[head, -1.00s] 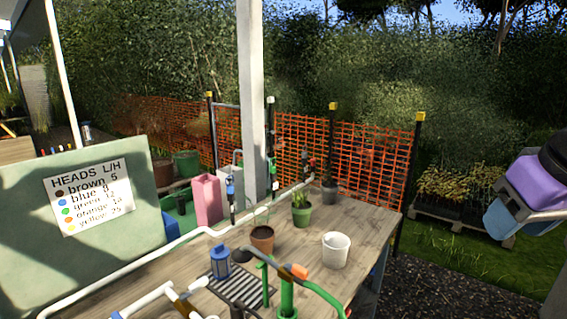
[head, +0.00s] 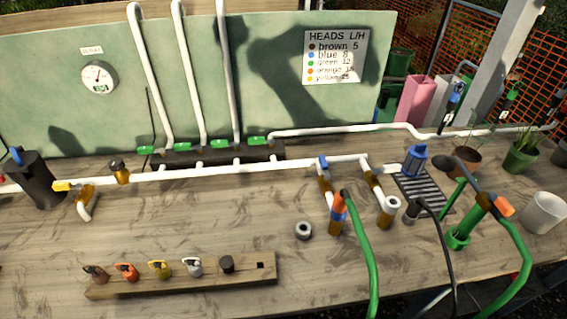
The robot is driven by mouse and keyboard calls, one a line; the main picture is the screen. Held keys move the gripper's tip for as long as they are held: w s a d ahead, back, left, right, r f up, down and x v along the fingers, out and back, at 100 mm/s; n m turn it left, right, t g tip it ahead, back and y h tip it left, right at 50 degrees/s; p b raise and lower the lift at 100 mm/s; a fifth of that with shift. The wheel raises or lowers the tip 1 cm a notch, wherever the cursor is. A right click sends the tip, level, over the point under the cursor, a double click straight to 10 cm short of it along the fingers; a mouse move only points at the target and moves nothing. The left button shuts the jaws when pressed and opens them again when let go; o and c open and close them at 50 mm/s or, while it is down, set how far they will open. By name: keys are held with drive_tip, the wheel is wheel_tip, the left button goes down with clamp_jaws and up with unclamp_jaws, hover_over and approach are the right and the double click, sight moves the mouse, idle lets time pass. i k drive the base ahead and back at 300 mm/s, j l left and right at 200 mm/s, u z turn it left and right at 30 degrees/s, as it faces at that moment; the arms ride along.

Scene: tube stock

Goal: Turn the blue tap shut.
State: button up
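A small blue tap handle (head: 322,162) sits on the white pipe right of the middle of the head view, above a brass-coloured fitting (head: 325,183). Whether it is open or shut is too small to tell. A second blue handle (head: 16,155) tops a black cylinder (head: 38,181) at the far left; I cannot tell which of the two is the task's tap. My gripper is not in view.
Below the pipe stand a green hose with an orange end (head: 338,205), a loose grey ring (head: 303,230) and a wooden block (head: 185,277) with several coloured pieces. A blue lantern-like thing (head: 416,160) and pots stand right. The bench (head: 180,220) is clear in the middle.

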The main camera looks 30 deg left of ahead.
sight(321, 161)
drive_tip(key=u, duration=1.15)
drive_tip(key=i+j+u, duration=0.2)
drive_tip(key=j, duration=0.15)
